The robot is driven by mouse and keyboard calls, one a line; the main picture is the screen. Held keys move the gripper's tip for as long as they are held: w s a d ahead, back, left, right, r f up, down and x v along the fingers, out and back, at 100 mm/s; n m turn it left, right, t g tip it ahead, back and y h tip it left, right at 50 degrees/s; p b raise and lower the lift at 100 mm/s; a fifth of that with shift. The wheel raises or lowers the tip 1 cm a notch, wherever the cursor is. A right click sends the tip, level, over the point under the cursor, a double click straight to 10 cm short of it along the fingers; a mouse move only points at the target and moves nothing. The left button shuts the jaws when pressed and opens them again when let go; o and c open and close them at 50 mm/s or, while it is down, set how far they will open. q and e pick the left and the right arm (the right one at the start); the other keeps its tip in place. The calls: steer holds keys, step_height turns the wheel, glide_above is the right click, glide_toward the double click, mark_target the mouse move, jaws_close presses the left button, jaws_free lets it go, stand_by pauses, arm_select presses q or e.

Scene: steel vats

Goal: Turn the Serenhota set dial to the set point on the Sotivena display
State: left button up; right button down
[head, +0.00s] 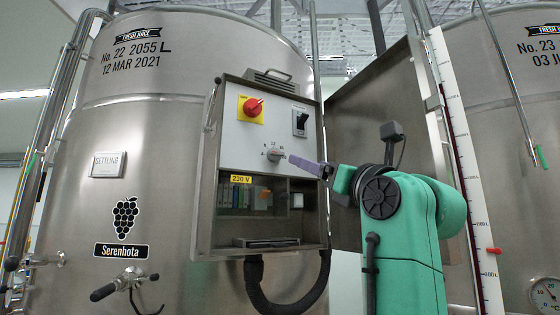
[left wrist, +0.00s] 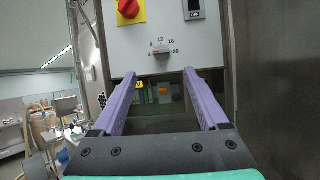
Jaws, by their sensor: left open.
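The Serenhota vat (head: 170,200) is a large steel tank with a grape emblem and a Serenhota label. Its open control box carries a small grey set dial (head: 275,154), ringed by a number scale. The dial also shows in the left wrist view (left wrist: 162,55), with marks around 8, 12, 16 and 20; its pointer direction is too small to tell. My left gripper (head: 292,160) has purple fingers and is in front of the panel, close to the dial. In the left wrist view its fingers (left wrist: 160,78) are apart and empty, below the dial. No Sotivena display can be made out. My right gripper is out of view.
A red rotary switch (head: 252,106) on a yellow plate and a black rocker switch (head: 300,122) sit above the dial. The box's open door (head: 375,110) stands to the right. A lever valve (head: 125,282) projects at lower left. Another steel vat (head: 515,150) is at right.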

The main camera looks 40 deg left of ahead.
mark_target(278, 152)
arm_select(q)
steer(key=shift+h, duration=0.5)
steer(key=p+x, duration=0.2)
steer(key=x, duration=0.2)
steer(key=p+x, duration=0.2)
steer(key=x, duration=0.3)
steer(key=r+p+x, duration=0.1)
steer(key=p+x, duration=0.1)
steer(key=x, duration=0.3)
steer(key=shift+s+d, duration=0.15)
steer(key=shift+f+p, duration=0.1)
steer(key=shift+p, duration=0.2)
steer(key=shift+w+f, duration=0.1)
steer(key=shift+w, duration=0.15)
steer(key=shift+s, duration=0.1)
jaws_close()
